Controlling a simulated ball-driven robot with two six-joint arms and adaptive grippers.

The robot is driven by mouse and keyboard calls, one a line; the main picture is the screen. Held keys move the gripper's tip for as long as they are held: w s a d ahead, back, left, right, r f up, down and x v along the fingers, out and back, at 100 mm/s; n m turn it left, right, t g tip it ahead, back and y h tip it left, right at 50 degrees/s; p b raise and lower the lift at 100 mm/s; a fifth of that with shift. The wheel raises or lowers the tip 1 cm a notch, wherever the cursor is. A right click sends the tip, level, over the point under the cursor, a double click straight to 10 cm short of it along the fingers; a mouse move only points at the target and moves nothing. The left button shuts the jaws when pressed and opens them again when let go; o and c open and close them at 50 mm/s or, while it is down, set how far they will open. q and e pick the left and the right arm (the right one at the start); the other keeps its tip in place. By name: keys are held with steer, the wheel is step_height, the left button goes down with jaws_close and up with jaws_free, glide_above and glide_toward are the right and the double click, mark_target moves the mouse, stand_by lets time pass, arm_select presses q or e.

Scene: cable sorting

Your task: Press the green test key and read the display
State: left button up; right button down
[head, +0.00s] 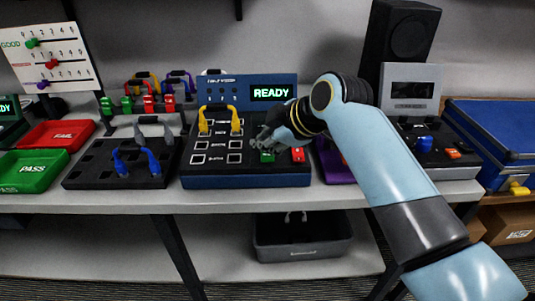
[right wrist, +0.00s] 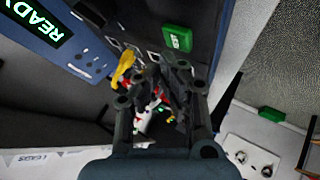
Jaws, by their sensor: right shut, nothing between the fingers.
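The tester (head: 245,180) is a dark blue box on the bench, and its display (head: 270,92) reads READY in green. The display also shows in the right wrist view (right wrist: 45,22), at the top left. The green test key (head: 267,156) is on the tester's front right, left of a red key (head: 298,155). In the right wrist view the green key (right wrist: 178,38) appears just beyond my fingertips. My right gripper (head: 259,141) is shut and empty, close above and behind the green key. I cannot tell whether it touches. My left gripper is not in view.
A yellow cable (head: 220,118) stands in the tester's upper sockets. A dark rack (head: 85,176) with a blue cable (head: 136,161) is to the left, beside the red FAIL tray (head: 60,134) and green PASS tray (head: 32,171). Another device (head: 450,170) stands on the right.

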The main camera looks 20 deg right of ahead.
mark_target(265, 156)
steer(key=shift+f, duration=0.1)
steer(key=shift+f, duration=0.3)
steer(key=shift+f, duration=0.45)
stand_by(0.6)
steer(key=shift+r, duration=0.1)
steer(key=shift+r+p, duration=0.75)
steer(key=shift+p, duration=0.15)
step_height(265, 156, up, 5)
steer(key=p, duration=0.5)
steer(key=shift+r, duration=0.1)
